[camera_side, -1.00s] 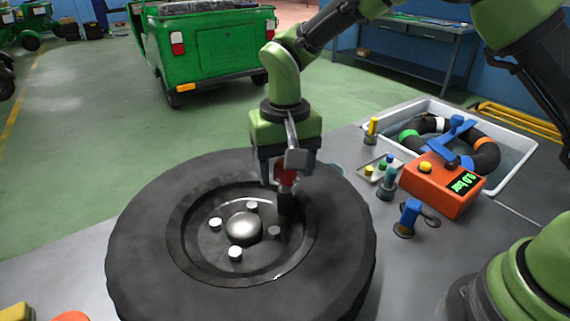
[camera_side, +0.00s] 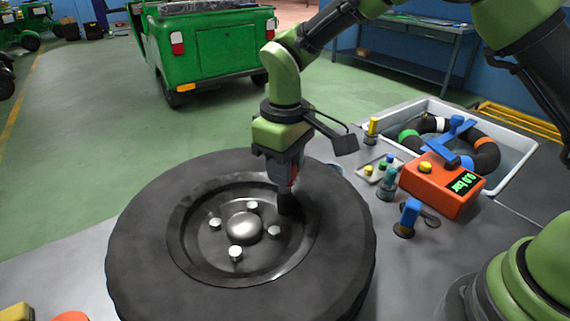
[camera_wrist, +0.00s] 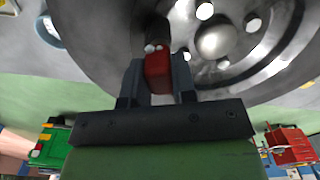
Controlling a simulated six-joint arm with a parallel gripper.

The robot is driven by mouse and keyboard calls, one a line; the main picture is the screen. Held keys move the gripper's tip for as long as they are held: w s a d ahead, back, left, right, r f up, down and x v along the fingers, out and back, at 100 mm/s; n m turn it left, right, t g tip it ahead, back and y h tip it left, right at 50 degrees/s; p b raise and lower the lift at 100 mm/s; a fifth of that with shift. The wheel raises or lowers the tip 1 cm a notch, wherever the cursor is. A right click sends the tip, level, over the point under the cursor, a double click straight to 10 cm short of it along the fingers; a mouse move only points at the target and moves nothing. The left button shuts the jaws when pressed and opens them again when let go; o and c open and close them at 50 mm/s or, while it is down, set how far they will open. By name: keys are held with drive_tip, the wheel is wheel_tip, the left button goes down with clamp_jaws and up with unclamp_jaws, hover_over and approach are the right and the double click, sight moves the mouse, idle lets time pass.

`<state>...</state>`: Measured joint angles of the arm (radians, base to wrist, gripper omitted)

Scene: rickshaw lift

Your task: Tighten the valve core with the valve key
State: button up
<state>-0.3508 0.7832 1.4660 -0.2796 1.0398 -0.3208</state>
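The red valve key (camera_side: 294,174) is between the fingers of my gripper (camera_side: 282,178), over the wheel's rim. In the wrist view the key (camera_wrist: 158,72) shows red between the two dark fingers of the gripper (camera_wrist: 157,80). A black valve stem (camera_side: 286,204) stands up from the rim right below the key. The key's lower end meets or nearly meets the stem's top; the valve core is hidden there. The wheel (camera_side: 150,240) lies flat on the grey bench, with a silver hub cap and several lug nuts.
To the right are an orange gauge box (camera_side: 430,192) reading 0.0 bar, a blue-handled tool (camera_side: 408,215), a small parts tray (camera_side: 369,176) and a teal bottle (camera_side: 387,186). Behind them a white tub (camera_side: 517,166) holds an inner tube. A green rickshaw (camera_side: 215,55) stands in the background.

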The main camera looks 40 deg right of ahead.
drive_tip(key=m, duration=1.8)
drive_tip(key=shift+r, duration=3.05)
